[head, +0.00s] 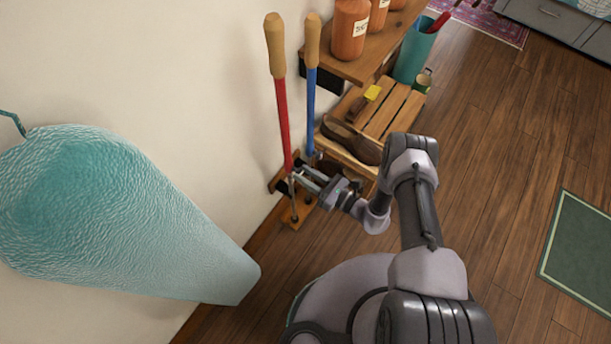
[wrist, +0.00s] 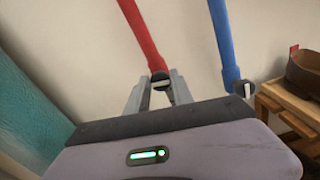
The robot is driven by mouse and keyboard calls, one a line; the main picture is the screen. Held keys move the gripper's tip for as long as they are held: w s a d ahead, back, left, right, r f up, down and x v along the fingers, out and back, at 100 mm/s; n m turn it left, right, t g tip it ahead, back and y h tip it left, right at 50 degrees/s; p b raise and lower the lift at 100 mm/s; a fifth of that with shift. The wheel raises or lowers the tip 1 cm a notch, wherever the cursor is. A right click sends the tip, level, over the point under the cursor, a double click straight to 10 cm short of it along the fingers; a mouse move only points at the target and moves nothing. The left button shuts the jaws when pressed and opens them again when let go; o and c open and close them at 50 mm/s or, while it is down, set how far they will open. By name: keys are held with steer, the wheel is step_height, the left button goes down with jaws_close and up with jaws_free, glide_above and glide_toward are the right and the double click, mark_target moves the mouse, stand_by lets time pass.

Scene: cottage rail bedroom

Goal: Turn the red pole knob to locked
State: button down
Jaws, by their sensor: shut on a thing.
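The red pole (head: 283,125) with a wooden grip stands upright against the wall; its red shaft also shows in the wrist view (wrist: 141,35). Its small dark knob (wrist: 160,79) sits at the lower end of the red shaft, with a pale mark on its face. My gripper (head: 298,178) reaches to the foot of the red pole. In the wrist view its two fingers (wrist: 159,90) are shut on the red pole knob, one on each side. The fingers partly cover the knob, so its exact setting is hard to read.
A blue pole (head: 310,112) stands close to the right, with its own knob (wrist: 242,88) bearing a white mark. A wooden slatted bench (head: 397,110) and shelf (head: 375,45) lie beyond. A teal covered shape (head: 110,215) hangs at left. Open wooden floor (head: 480,150) lies right.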

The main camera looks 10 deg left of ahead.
steer(key=m+b, duration=0.2)
steer(key=m, duration=0.2)
steer(key=shift+f+m+b, duration=0.15)
steer(key=shift+m+b, duration=0.15)
steer(key=shift+b, duration=0.1)
steer(key=m+b, duration=0.2)
steer(key=m, duration=0.1)
steer(key=shift+w+m, duration=0.1)
steer(key=shift+m, duration=0.2)
steer(key=m+b, duration=0.1)
steer(key=m, duration=0.2)
steer(key=shift+m, duration=0.3)
steer(key=shift+m+b, duration=0.45)
steer(key=shift+m, duration=1.35)
steer(key=c, duration=1.1)
jaws_free()
steer(key=shift+d, duration=0.1)
